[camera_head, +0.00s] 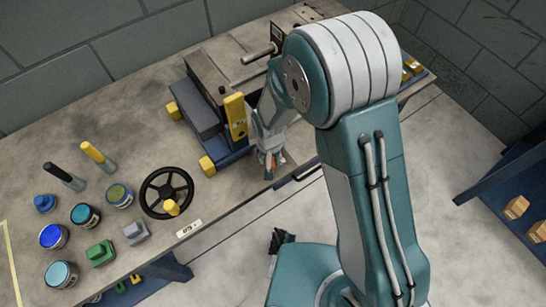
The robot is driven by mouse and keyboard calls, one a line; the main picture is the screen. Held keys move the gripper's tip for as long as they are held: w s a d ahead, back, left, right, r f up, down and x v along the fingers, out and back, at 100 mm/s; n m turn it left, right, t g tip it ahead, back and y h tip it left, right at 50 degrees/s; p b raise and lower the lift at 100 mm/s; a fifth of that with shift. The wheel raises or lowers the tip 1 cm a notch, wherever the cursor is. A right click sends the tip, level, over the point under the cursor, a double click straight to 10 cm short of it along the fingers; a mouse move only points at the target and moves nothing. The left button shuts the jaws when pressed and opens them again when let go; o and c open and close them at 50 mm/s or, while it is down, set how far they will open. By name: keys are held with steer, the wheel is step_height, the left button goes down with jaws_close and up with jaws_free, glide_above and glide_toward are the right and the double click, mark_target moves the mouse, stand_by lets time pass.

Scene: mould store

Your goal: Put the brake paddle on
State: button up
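A grey and blue machine (201,109) with yellow feet stands on the bench. A flat yellow paddle (235,110) stands upright at its near right side; it looks like the brake paddle, but I cannot be sure. My gripper (268,165) points down just right of the yellow paddle, close to the bench's front edge. A small orange-red patch shows by the fingertips, too small to identify. The fingers are small and partly hidden by my arm, so I cannot tell whether they hold anything or touch the paddle.
Left on the bench (110,130) are a black handwheel (167,192) with a yellow knob, several paint pots (85,215), black and yellow handles (96,154), and green (101,252) and grey (136,232) blocks. A blue shelf (500,190) stands right; floor lies between.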

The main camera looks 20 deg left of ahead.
steer(key=shift+s+a+f+m, duration=0.15)
steer(key=shift+a+m, duration=0.1)
steer(key=shift+m, duration=0.45)
steer(key=o, duration=1.1)
steer(key=shift+a, duration=0.15)
steer(key=shift+o, duration=0.2)
step_height(320, 180, up, 12)
